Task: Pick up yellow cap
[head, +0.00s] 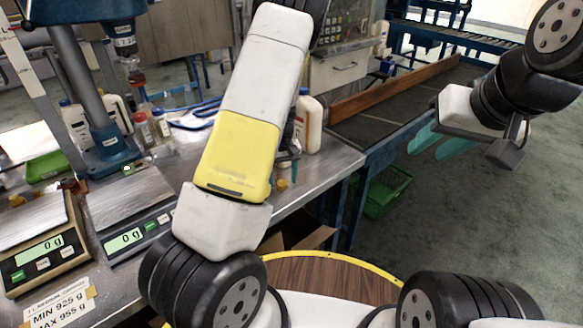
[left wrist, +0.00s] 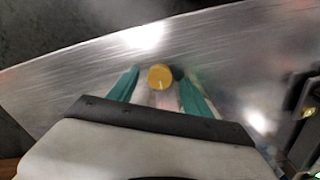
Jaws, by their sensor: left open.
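A small round yellow cap (left wrist: 160,77) lies on the metal table top in the left wrist view. It also shows in the head view (head: 281,185), just right of my left forearm. My left gripper (left wrist: 160,88) is open, with its teal fingertips on either side of the cap and gaps between them and it. In the head view my left arm hides most of that gripper. My right gripper (head: 439,143) hangs over the floor at the right, away from the table, with its teal fingers apart and nothing seen between them.
The metal table (head: 322,172) ends just right of the cap. A white bottle (head: 308,122) stands behind it. Two scales (head: 130,232) and several small bottles stand at the left. A green crate (head: 385,190) is on the floor beside a conveyor (head: 400,92).

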